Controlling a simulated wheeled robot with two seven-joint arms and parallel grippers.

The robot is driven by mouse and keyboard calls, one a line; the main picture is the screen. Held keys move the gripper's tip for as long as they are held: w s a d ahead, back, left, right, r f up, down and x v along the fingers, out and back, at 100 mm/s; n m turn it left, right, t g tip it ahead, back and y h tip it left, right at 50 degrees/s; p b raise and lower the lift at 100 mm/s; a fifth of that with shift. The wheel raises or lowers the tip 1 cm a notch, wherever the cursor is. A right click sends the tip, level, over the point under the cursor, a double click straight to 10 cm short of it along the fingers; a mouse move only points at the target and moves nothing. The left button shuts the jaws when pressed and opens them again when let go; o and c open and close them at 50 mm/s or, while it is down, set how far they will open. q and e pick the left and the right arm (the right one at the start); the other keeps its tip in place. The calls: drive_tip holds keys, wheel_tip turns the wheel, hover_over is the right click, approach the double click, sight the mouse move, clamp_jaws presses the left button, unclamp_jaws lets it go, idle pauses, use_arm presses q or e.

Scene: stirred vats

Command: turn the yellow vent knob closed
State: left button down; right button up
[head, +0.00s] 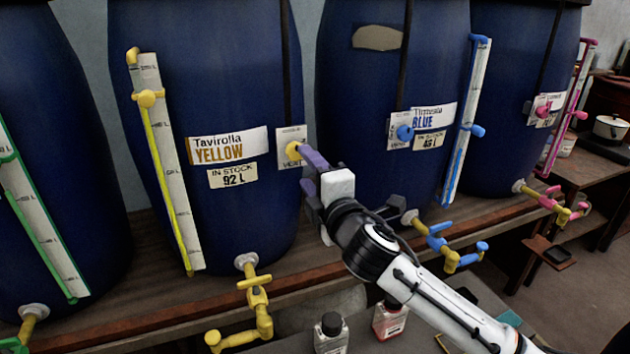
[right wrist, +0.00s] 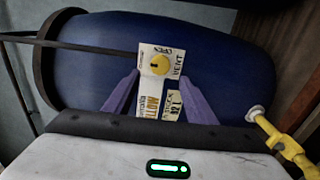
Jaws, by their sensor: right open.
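The yellow vent knob (head: 292,149) sits on a white VENT plate (head: 290,133) on the blue vat labelled Tavirolla YELLOW (head: 235,110). In the right wrist view the round knob (right wrist: 159,65) shows a dark slot, near the middle of its plate (right wrist: 174,52). My right gripper (head: 306,172) is open, its purple fingers pointing at the vat just right of and below the knob in the head view. In the right wrist view the knob lies ahead, between and slightly beyond the fingertips (right wrist: 161,76). I cannot tell whether they touch the plate. My left gripper is out of view.
Yellow taps (head: 255,300) stick out below the vat, and a yellow-edged level gauge (head: 165,160) stands at its left. The blue vat with blue fittings (head: 390,90) is close on the right. Bottles (head: 330,332) stand below my right arm.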

drive_tip(key=shift+v, duration=1.8)
drive_tip(key=s+d+f+m+g, duration=0.15)
drive_tip(key=s+f+m, duration=0.3)
drive_tip(key=f, duration=0.45)
drive_tip(key=s+d+f+m+g+h, duration=0.1)
drive_tip(key=s+f+m+g, duration=0.15)
drive_tip(key=s+f, duration=0.45)
drive_tip(key=s+d+f+m+g, duration=0.1)
drive_tip(key=s+d+f+m, duration=0.2)
drive_tip(key=f, duration=0.8)
drive_tip(key=s+d+f+m+g+h, duration=0.1)
drive_tip(key=s+d+f+m, duration=0.3)
drive_tip(key=s+f, duration=0.3)
drive_tip(key=s+d+f+m+g+h, duration=0.1)
drive_tip(key=s+f+m, duration=0.4)
drive_tip(key=s, duration=0.8)
wheel_tip(320, 180, down, 3)
drive_tip(key=d+g, duration=0.1)
drive_tip(key=d, duration=0.1)
drive_tip(key=shift+s+d+m+g, duration=0.3)
drive_tip(key=shift+s+d+m, duration=0.1)
